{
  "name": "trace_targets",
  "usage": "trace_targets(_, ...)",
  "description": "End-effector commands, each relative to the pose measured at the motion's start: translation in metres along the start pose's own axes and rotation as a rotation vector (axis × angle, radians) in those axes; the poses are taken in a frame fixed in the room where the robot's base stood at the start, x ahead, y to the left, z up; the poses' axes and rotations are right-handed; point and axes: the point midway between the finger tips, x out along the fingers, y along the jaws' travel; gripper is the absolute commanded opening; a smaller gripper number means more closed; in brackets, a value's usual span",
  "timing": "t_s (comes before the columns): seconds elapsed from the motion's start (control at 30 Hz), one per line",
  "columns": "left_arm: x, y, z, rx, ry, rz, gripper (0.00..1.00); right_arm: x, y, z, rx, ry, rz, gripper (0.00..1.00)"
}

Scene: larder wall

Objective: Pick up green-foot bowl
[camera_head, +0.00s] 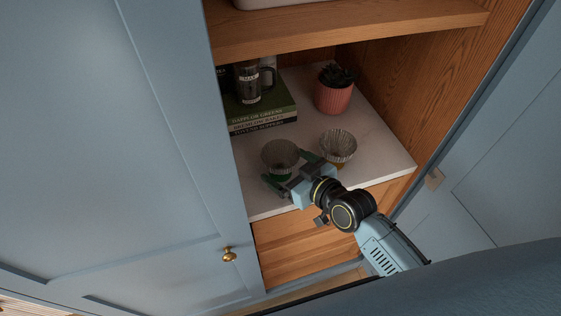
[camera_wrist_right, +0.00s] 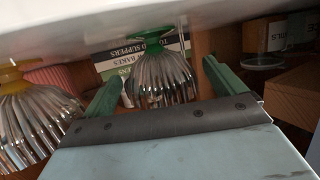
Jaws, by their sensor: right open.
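The green-foot bowl (camera_head: 279,154) is a fluted, clear-grey bowl standing upright on the white shelf top. In the right wrist view, which is upside down, its ribbed body (camera_wrist_right: 162,82) and green foot show between the fingers. My right gripper (camera_head: 289,169) is open, with its green fingers spread on either side of the bowl at its near side. I cannot tell whether either finger touches it. A similar fluted bowl with a yellow foot (camera_head: 338,145) stands just right of it; it also shows at the left of the wrist view (camera_wrist_right: 36,118). My left gripper is not in view.
Behind the bowls are stacked books (camera_head: 262,114) with a dark labelled mug (camera_head: 248,84) on top, and a pink ribbed pot (camera_head: 332,97) with a dark plant. A wooden shelf (camera_head: 350,24) hangs above. A blue door (camera_head: 120,150) stands at the left.

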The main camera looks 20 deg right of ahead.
Motion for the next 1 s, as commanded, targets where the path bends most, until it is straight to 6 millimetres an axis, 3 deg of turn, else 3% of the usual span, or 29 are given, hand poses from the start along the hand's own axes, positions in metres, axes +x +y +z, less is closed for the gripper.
trace_targets(0.2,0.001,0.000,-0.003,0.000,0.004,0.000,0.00,0.029,0.001,-0.002,0.001,0.000,0.001,0.95)
trace_targets(0.5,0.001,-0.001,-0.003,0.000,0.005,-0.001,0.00,0.033,0.001,-0.002,0.000,-0.001,0.001,0.94)
trace_targets(0.9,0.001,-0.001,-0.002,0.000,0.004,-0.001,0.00,0.032,0.002,-0.002,0.000,0.001,0.001,0.43)
trace_targets(1.0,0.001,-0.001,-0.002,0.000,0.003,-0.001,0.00,0.032,0.002,-0.002,0.000,0.001,0.001,0.43)
